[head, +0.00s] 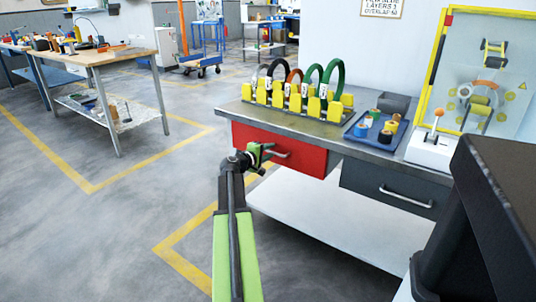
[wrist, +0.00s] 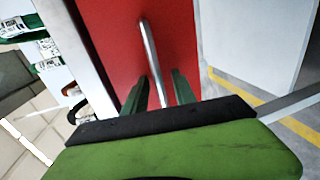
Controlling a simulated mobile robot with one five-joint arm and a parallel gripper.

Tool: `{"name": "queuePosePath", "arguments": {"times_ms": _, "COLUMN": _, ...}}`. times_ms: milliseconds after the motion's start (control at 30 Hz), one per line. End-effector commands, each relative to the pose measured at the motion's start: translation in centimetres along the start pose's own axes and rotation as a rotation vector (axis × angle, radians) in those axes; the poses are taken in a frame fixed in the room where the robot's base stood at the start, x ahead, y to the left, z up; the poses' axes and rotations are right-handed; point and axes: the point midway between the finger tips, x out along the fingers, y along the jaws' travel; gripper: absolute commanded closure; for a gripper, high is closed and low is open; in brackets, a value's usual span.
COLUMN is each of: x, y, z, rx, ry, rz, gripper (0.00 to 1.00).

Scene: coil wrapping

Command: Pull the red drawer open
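The red drawer (head: 300,153) sits under the left part of the workbench top, and its front looks about flush with the bench edge. Its metal bar handle (head: 280,155) is partly hidden by my gripper (head: 266,153). In the wrist view the red drawer front (wrist: 105,35) fills the upper middle, and the handle (wrist: 148,45) runs down between my fingers. My gripper (wrist: 160,82) is open, with one finger on each side of the handle and a gap showing on both sides.
A grey drawer (head: 390,190) is to the right under the same bench. The bench top (head: 255,115) carries a rack of coils with yellow blocks, a blue tray (head: 362,132) and a lever box (head: 432,150). A white lower shelf (head: 320,225) lies below. Floor to the left is clear.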

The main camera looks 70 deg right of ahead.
Motion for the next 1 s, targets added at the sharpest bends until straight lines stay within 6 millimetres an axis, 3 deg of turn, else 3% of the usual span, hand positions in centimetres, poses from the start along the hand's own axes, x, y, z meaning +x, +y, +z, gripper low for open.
{"name": "queuePosePath", "arguments": {"times_ms": 33, "x": -0.01, "y": 0.00, "z": 0.01, "rx": 0.000, "ry": 0.000, "rz": 0.000, "gripper": 0.69}}
{"name": "queuePosePath", "arguments": {"times_ms": 300, "x": -0.01, "y": 0.00, "z": 0.04, "rx": 0.000, "ry": -0.001, "rz": 0.000, "gripper": 1.00}}
{"name": "queuePosePath", "arguments": {"times_ms": 1000, "x": 0.02, "y": -0.01, "z": 0.10, "rx": 0.001, "ry": -0.002, "rz": 0.000, "gripper": 1.00}}
